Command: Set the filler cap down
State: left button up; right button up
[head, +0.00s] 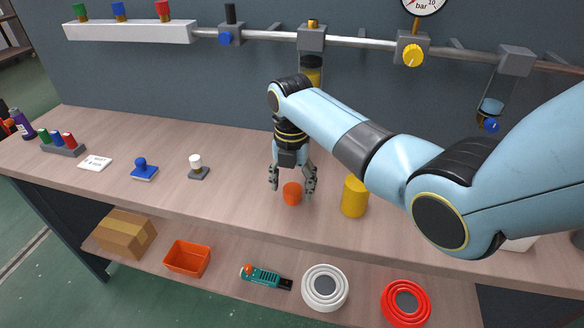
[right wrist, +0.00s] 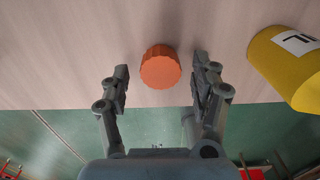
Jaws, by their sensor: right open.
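The orange filler cap (head: 292,193) stands on the wooden bench top, near its front edge. It also shows in the right wrist view (right wrist: 161,67), with its ribbed rim and flat face. My right gripper (head: 293,188) is open, with one finger on each side of the cap. In the right wrist view, gaps show between the cap and both fingers of the gripper (right wrist: 162,80). My left gripper is not in these views.
A yellow cylinder (head: 355,197) stands close to the right of the cap; the right wrist view shows its label (right wrist: 290,65). A white-topped stamp-like piece (head: 197,168) and a blue one (head: 143,170) stand to the left. The lower shelf holds an orange bin (head: 187,259).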

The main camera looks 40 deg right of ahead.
aim_at(292, 188)
notch_tip(292, 188, up, 12)
jog(key=shift+f, duration=0.25)
dwell(0.4)
